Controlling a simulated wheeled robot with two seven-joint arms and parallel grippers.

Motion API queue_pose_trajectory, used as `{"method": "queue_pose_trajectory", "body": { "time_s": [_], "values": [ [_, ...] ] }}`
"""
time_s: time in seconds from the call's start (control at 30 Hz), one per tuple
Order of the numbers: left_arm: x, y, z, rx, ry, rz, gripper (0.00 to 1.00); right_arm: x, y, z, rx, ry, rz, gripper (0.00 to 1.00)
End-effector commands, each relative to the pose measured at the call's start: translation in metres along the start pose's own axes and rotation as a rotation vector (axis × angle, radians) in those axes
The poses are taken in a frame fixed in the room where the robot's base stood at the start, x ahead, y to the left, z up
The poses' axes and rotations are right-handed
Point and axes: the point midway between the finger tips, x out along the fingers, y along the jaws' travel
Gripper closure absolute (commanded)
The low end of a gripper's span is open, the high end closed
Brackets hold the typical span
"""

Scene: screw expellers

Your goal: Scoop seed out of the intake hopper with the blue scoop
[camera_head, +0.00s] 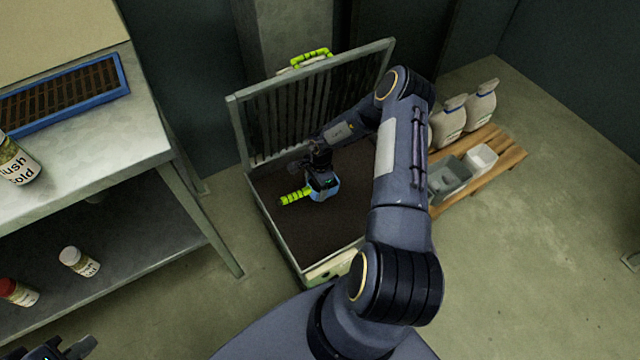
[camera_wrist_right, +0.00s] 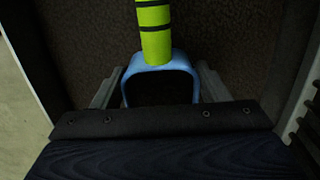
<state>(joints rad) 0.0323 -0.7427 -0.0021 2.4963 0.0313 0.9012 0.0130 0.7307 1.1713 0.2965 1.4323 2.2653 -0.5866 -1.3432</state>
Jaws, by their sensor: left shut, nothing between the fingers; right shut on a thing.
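The intake hopper (camera_head: 270,230) stands on the floor, with its slatted grate lid (camera_head: 285,115) raised at the back. Dark brown seed (camera_head: 318,232) covers its inside. My right gripper (camera_head: 322,180) is inside the hopper, shut on the blue scoop (camera_head: 327,194). The scoop's green banded handle (camera_head: 293,198) points left over the seed. In the right wrist view the fingers flank the blue part (camera_wrist_right: 160,66), and the green handle (camera_wrist_right: 155,30) runs away from it. Whether the scoop holds seed is hidden. My left gripper (camera_head: 62,350) is shut and empty at the lower left edge.
A metal bench (camera_head: 110,150) at left bears a blue-framed screen (camera_head: 65,95) and a labelled jar (camera_head: 15,165). Jars (camera_head: 80,262) stand on its lower shelf. Right of the hopper, a wooden pallet (camera_head: 508,155) holds bags (camera_head: 480,108) and bins (camera_head: 455,180). Floor at lower right is clear.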

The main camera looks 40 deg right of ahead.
Motion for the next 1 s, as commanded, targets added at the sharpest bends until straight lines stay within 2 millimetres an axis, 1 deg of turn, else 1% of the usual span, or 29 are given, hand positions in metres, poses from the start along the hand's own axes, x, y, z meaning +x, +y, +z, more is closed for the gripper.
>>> {"method": "queue_pose_trajectory", "body": {
  "time_s": [0.03,0.1,0.3,0.5,0.7,1.0],
  "values": [
    [-0.007,0.003,-0.003,0.000,0.000,0.000,1.00,-0.010,-0.001,0.005,-0.005,0.012,-0.001,0.58],
    [-0.013,0.006,-0.007,0.000,0.000,0.000,1.00,-0.018,0.000,0.010,-0.003,0.026,0.001,0.58],
    [-0.028,0.013,-0.014,0.000,0.000,0.000,1.00,-0.037,0.000,0.024,-0.003,0.070,0.000,0.58],
    [-0.039,0.018,-0.019,0.000,0.000,0.000,1.00,-0.051,0.000,0.035,-0.003,0.107,0.000,0.58],
    [-0.043,0.020,-0.022,0.000,0.000,0.000,1.00,-0.058,0.000,0.040,0.000,0.127,0.000,0.58],
    [-0.043,0.020,-0.022,0.000,0.000,0.000,1.00,-0.058,0.000,0.041,0.000,0.131,0.000,0.58]
  ]
}}
